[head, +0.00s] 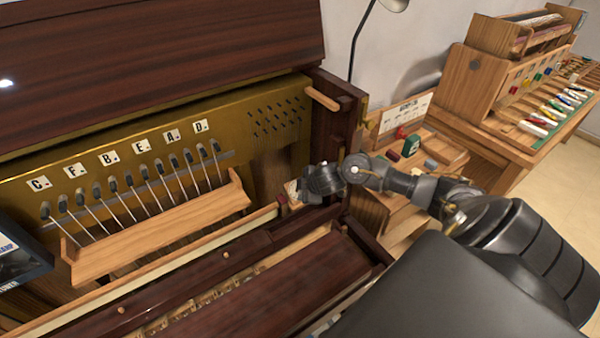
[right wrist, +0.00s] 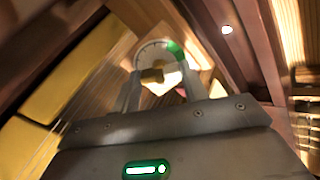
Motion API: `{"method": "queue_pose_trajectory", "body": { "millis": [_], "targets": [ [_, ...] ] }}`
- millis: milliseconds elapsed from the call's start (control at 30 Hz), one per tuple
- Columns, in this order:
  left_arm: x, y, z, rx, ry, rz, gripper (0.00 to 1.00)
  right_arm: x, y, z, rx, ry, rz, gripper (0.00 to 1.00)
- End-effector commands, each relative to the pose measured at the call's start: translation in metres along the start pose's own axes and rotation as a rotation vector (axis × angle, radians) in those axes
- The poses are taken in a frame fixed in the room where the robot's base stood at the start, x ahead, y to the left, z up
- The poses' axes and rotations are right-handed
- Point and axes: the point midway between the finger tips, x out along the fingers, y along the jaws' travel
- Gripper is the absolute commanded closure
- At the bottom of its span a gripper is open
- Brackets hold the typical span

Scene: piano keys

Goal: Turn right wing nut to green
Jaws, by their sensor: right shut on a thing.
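The right wing nut (right wrist: 153,76) is brassy and sits in front of a round pale dial (right wrist: 152,53) in the right wrist view. A green patch (right wrist: 175,50) marks the dial's upper right edge. My right gripper (right wrist: 170,88) is shut on the wing nut, a finger on each side of it. In the head view this gripper (head: 302,188) is at the right end of the piano's opening, and it hides the nut there. Which mark the nut points to is not clear. My left gripper is not in view.
The dark wooden piano case (head: 230,295) runs along the front. A wooden rail (head: 160,238) with several black-tipped rods stands left of my right gripper. A side table (head: 440,150) with small items and a workbench (head: 500,125) stand to the right.

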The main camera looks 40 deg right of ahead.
Motion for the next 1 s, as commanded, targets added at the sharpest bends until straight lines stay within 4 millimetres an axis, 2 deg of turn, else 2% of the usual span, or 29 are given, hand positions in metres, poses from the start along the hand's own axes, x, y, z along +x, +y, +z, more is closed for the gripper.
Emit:
{"method": "queue_pose_trajectory", "body": {
  "millis": [367,600,633,800,1000],
  "targets": [
    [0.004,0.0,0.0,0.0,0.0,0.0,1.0,0.001,-0.001,0.0,-0.069,0.0,-0.001,0.73],
    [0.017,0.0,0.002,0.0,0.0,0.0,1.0,0.002,-0.002,0.001,-0.33,0.0,-0.001,0.73],
    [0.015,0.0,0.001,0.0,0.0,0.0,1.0,0.001,-0.001,0.0,-0.33,0.0,-0.002,0.54],
    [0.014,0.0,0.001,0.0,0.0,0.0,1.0,0.0,-0.001,0.0,-0.325,0.0,-0.001,0.32],
    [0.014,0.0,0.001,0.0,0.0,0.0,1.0,0.0,0.0,0.0,-0.323,0.0,-0.001,0.31]
  ]
}}
